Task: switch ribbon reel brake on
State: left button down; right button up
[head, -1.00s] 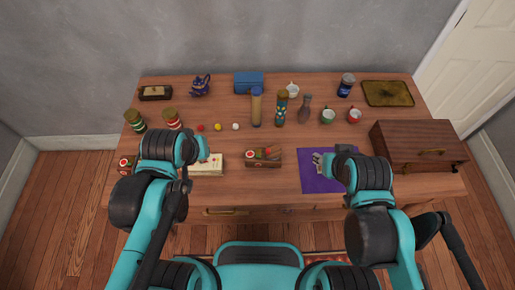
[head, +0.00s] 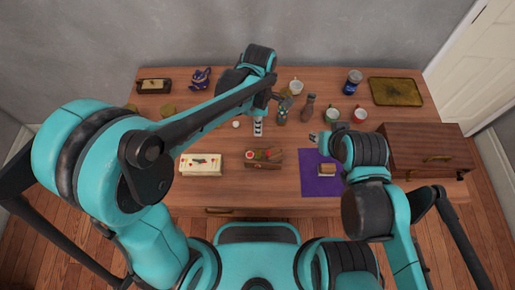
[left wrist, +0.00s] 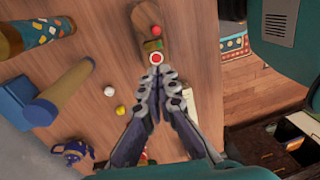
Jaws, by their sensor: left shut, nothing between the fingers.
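A wooden holder (head: 262,164) with small red, green and orange parts lies near the front middle of the table. In the left wrist view the holder (left wrist: 150,13) has a red ball and, at its near end, a red-and-white round part (left wrist: 156,58). I cannot tell which part is a brake. My left gripper (head: 258,131) is shut and empty, behind the holder in the head view. Its fingertips (left wrist: 157,74) line up with that round part; the gap is unclear. My right gripper (head: 314,138) is behind the purple mat, its fingers too small to judge.
A white box (head: 201,164) lies left of the holder. The purple mat (head: 308,184) bears a small brown block (head: 327,170). Bottles (head: 309,107), mugs (head: 360,116) and a white ball (head: 236,125) stand behind. A wooden chest (head: 425,150) is at right.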

aim_at(258, 157)
dwell(0.3)
pick_arm(q)
jog(key=f+b, duration=0.2)
jog(key=f, duration=0.2)
jog(key=s+f+b, duration=0.1)
jog(key=f, duration=0.4)
jog(key=f+b, duration=0.2)
jog(key=f, duration=0.3)
jog(key=shift+s+b, duration=0.35)
jog(key=shift+s, duration=0.05)
jog(key=shift+s+f+t+b, duration=0.15)
jog(key=shift+f+t+b, duration=0.15)
jog(key=shift+f+t, duration=0.1)
jog(key=shift+a+r, duration=0.1)
jog(key=shift+r, duration=0.05)
jog(key=shift+w+r, duration=0.2)
jog(key=shift+w, duration=0.6)
